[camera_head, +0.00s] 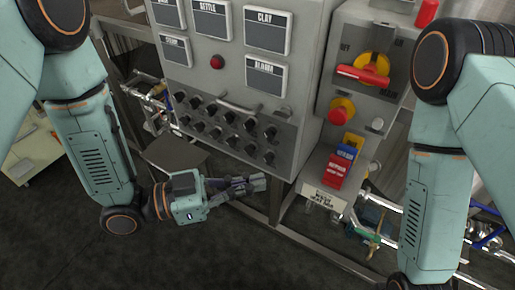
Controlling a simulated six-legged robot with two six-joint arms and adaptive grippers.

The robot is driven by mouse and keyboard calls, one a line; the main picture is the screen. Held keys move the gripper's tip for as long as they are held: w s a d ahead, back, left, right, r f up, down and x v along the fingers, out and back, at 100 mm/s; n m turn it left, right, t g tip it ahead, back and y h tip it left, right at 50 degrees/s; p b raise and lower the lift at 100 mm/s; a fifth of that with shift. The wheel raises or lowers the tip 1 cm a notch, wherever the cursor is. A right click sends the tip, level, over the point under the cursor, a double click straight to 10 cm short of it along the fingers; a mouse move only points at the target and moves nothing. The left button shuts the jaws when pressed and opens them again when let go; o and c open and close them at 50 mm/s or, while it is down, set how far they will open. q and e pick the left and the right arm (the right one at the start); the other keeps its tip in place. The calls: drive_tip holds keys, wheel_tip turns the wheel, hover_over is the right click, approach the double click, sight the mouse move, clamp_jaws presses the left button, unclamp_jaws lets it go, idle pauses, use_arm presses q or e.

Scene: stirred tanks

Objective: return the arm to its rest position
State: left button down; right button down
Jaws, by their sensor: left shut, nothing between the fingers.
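My left arm (95,150) comes in from the left and bends at a low elbow toward the middle. Its gripper (258,183) is shut and empty, pointing right, in front of the frame below the grey control panel. I cannot tell whether it touches anything. My right arm (433,200) hangs down at the right edge, and its gripper is out of the picture.
The grey control panel (240,85) has labelled displays, a red lamp (217,62) and rows of black knobs. Beside it are a red-handled switch (365,74), a red button (340,112) and coloured blocks (342,158). Pipes (385,203) run low right. Dark floor lies in front.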

use_arm(q)
drive_tip(key=shift+a, duration=0.2)
drive_tip(key=a+f+n+t+y+b, duration=0.1)
drive_tip(key=a+f+n+y, duration=0.35)
drive_tip(key=f, duration=0.35)
drive_tip(key=a+f+n+t+y, duration=0.1)
drive_tip(key=a+f+n+y, duration=0.3)
drive_tip(key=f+y, duration=0.3)
drive_tip(key=s+a+f+n+g+y+b, duration=0.2)
drive_tip(key=s+a+f, duration=0.4)
drive_tip(key=s, duration=0.3)
drive_tip(key=s+a+f+n+g+y+b, duration=0.3)
drive_tip(key=s+a+f+n+g+y, duration=0.1)
drive_tip(key=s+f, duration=0.4)
drive_tip(key=shift+s+a+f+n, duration=0.15)
drive_tip(key=shift+s+a+n, duration=0.4)
drive_tip(key=shift+s+a, duration=0.5)
drive_tip(key=shift+w+a, duration=0.15)
drive_tip(key=shift+w, duration=0.1)
